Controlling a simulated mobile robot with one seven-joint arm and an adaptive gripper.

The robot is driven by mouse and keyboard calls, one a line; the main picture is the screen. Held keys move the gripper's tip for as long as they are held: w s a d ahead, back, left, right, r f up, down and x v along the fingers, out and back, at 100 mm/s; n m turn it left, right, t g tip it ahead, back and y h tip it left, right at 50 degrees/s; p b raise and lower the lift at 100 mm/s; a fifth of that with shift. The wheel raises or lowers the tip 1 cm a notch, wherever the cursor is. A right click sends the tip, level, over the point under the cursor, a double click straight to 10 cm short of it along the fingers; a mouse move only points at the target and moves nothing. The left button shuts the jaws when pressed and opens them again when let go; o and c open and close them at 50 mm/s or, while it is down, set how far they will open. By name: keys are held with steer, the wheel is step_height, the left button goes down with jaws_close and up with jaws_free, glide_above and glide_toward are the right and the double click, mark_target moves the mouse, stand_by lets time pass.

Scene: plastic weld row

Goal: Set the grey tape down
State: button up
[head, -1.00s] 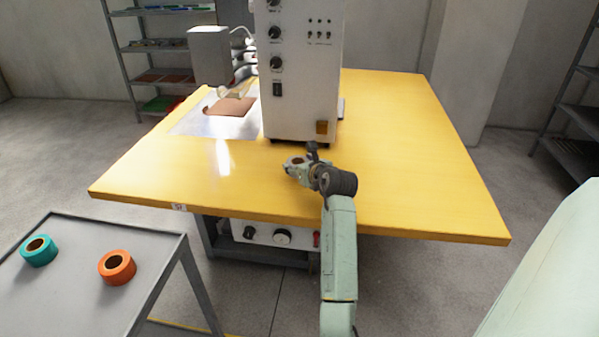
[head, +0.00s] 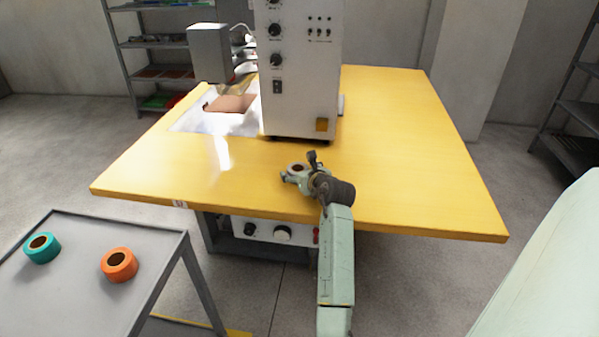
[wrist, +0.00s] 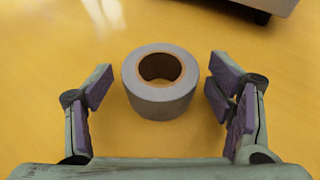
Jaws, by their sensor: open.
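The grey tape (wrist: 160,103) is a roll with a brown core. It rests flat on the yellow table (wrist: 45,60) in the wrist view. My gripper (wrist: 162,92) is open, with a purple-padded finger on either side of the roll and a visible gap on both sides. In the head view my gripper (head: 296,175) is low over the front part of the table, in front of the white machine. The tape is small there and partly hidden by my gripper.
The white welding machine (head: 300,75) stands behind my gripper on the table. A grey side table (head: 75,285) at the lower left holds a teal roll (head: 42,248) and an orange roll (head: 118,264). The table's right part is clear.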

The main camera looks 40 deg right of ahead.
steer(key=shift+r, duration=0.15)
steer(key=b+v, duration=0.2)
steer(key=v, duration=1)
stand_by(0.3)
steer(key=shift+s, duration=0.1)
